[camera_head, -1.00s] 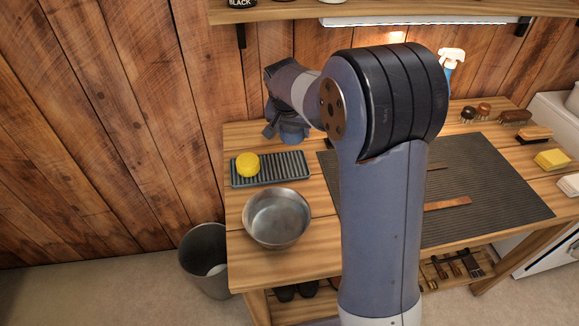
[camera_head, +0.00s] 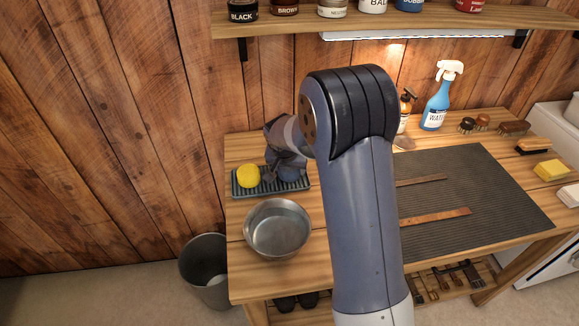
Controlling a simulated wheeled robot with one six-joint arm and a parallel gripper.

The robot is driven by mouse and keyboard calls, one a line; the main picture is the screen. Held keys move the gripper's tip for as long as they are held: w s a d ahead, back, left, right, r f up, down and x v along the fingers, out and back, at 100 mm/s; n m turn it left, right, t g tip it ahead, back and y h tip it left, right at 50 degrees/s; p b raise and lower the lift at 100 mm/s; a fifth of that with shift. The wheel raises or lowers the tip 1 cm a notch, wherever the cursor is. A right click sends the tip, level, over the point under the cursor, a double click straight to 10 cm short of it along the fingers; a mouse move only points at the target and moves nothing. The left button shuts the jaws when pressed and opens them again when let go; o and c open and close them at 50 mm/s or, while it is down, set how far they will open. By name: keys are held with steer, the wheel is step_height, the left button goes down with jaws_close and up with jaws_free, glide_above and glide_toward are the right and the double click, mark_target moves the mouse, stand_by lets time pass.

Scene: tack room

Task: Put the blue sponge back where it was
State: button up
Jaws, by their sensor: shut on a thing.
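My gripper (camera_head: 281,168) is shut on the blue sponge (camera_head: 290,174) and points down over the right part of the ribbed grey tray (camera_head: 262,189) at the back left of the bench. Only part of the sponge shows, as the gripper and wrist cover much of it. I cannot tell whether the sponge touches the tray. A round yellow sponge (camera_head: 248,176) sits on the left part of the tray, to the left of my gripper.
A metal bowl (camera_head: 277,229) stands just in front of the tray. My arm crosses the bench middle. A dark ribbed mat (camera_head: 480,190) with leather straps lies to the right. A blue spray bottle (camera_head: 436,105) stands at the back. A bin (camera_head: 205,270) is on the floor.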

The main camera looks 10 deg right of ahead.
steer(key=shift+f, duration=0.15)
steer(key=o, duration=1.2)
steer(key=shift+a+r, duration=0.1)
steer(key=shift+r, duration=0.45)
steer(key=v, duration=1.1)
steer(key=shift+s+b, duration=0.2)
steer(key=shift+b, duration=0.25)
